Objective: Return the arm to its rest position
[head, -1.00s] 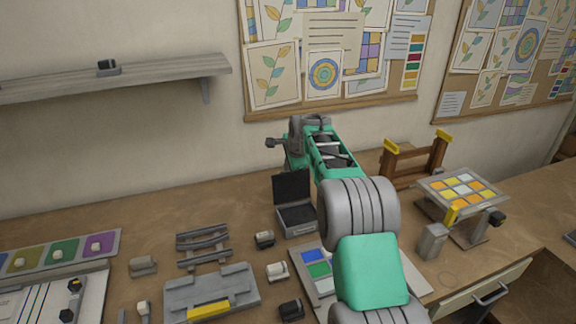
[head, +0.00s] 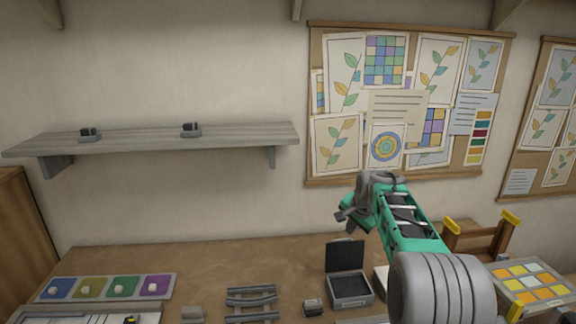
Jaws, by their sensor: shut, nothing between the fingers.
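My arm (head: 405,225), teal and grey, reaches up from the lower right of the head view, over the workbench. At its far end is my gripper (head: 343,214), dark grey, pointing left in front of the wall below the pinboard. It is shut, and nothing shows in it. It is above the bench, up and behind the open black-lidded box (head: 350,290), and apart from it. The lower part of my arm runs out of the picture.
A wall shelf (head: 215,140) with two small dark items is at the left. The workbench (head: 230,262) holds a tray of coloured squares (head: 98,298), a grey rack (head: 250,303) and, at the right, a brown frame (head: 480,240) and a colour-tile stand (head: 530,285). The back of the bench is mostly clear.

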